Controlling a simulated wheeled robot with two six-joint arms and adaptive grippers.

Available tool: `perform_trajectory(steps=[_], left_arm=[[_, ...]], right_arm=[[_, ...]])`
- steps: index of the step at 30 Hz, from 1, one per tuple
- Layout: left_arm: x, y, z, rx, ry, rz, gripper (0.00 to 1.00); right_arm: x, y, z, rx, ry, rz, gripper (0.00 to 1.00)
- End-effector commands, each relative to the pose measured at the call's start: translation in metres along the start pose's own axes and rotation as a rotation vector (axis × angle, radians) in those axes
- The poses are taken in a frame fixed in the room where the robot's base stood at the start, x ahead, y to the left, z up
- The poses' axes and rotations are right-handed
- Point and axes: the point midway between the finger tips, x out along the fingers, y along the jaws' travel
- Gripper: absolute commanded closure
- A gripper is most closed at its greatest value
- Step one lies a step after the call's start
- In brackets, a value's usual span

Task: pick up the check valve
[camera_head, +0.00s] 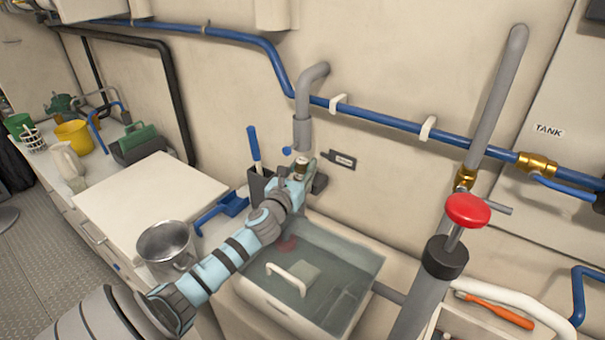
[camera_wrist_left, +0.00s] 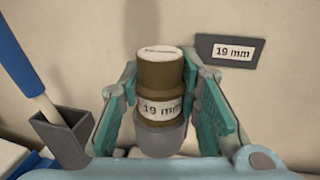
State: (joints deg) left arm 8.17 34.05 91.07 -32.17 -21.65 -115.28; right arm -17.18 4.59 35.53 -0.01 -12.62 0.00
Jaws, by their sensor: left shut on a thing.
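The check valve (camera_wrist_left: 160,75) is a short brownish cylinder with a pale top and a "19 mm" band. In the left wrist view it stands between the two teal fingers of my left gripper (camera_wrist_left: 165,105), which is shut on it. In the head view the valve (camera_head: 301,164) shows small at the tip of my left gripper (camera_head: 298,176), in front of the wall and below the open end of a grey pipe (camera_head: 303,132). A grey rounded part shows under the valve; I cannot tell what it belongs to. My right gripper is not in view.
A "19 mm" plaque (camera_wrist_left: 230,52) is on the wall beside the valve. A grey holder (camera_head: 258,183) with a blue-handled tool stands left. A water-filled basin (camera_head: 368,290) lies below; a metal pot (camera_head: 166,245) and white board (camera_head: 148,195) are left. A red-knobbed pump (camera_head: 467,210) stands right.

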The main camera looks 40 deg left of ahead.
Motion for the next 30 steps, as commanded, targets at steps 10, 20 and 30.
perform_trajectory(steps=[10,20,30], left_arm=[[0.0,0.0,0.008,0.0,-0.001,0.0,1.0],[-0.022,0.0,0.035,0.004,0.002,-0.002,1.0],[-0.124,-0.001,0.035,0.005,0.005,-0.005,1.0]], right_arm=[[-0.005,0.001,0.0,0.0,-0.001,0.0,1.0],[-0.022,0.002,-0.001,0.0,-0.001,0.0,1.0],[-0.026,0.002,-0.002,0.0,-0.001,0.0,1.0]])
